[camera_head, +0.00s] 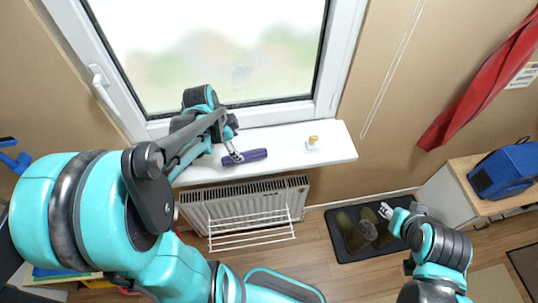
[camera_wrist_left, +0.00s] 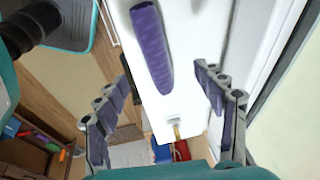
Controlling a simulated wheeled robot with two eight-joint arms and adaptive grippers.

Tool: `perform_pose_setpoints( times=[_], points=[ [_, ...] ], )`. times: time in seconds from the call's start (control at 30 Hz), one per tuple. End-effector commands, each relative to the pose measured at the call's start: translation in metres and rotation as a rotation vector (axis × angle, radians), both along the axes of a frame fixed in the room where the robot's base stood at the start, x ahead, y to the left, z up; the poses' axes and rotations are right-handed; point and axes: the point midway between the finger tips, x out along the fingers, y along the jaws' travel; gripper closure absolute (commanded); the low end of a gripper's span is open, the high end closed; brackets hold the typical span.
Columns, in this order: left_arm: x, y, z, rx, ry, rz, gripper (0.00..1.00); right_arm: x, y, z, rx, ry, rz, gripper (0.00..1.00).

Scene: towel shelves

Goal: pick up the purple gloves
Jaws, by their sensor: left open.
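The purple gloves (camera_head: 250,156) look like one long ribbed purple roll lying on the white windowsill (camera_head: 335,150). My left gripper (camera_head: 232,153) is over the sill at the left end of the gloves. In the left wrist view the gloves (camera_wrist_left: 153,45) lie between the lines of the two fingers. The open left gripper (camera_wrist_left: 162,76) has a gap on both sides of them and holds nothing. Whether a fingertip touches them is unclear in the head view. My right gripper (camera_head: 386,210) is low at the right, over a dark mat, away from the gloves.
A small white item with a yellow top (camera_head: 312,143) stands on the sill, right of the gloves. The window (camera_head: 215,50) rises behind the sill. A radiator with a drying rack (camera_head: 250,225) is below. A blue bag (camera_head: 505,170) sits on a cabinet at the right.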

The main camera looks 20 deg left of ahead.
Motion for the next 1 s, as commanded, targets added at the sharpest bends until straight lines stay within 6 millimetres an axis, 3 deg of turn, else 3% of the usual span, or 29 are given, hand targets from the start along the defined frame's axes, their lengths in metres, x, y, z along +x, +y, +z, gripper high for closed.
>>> perform_pose_setpoints(
  times=[0.5, 0.83, 1.0],
  points=[
    [0.011, -0.015, -0.067, 0.0, 0.0, -0.004, 0.31, 0.0, 0.0, -0.021, 0.0, 0.0, 0.0, 0.6],
    [0.013, -0.016, -0.074, 0.0, 0.0, -0.004, 0.31, 0.0, 0.0, -0.021, 0.0, 0.0, 0.0, 0.6],
    [0.013, -0.016, -0.073, 0.0, 0.0, -0.003, 0.75, 0.0, 0.0, -0.021, 0.0, 0.0, 0.0, 0.6]
  ],
)
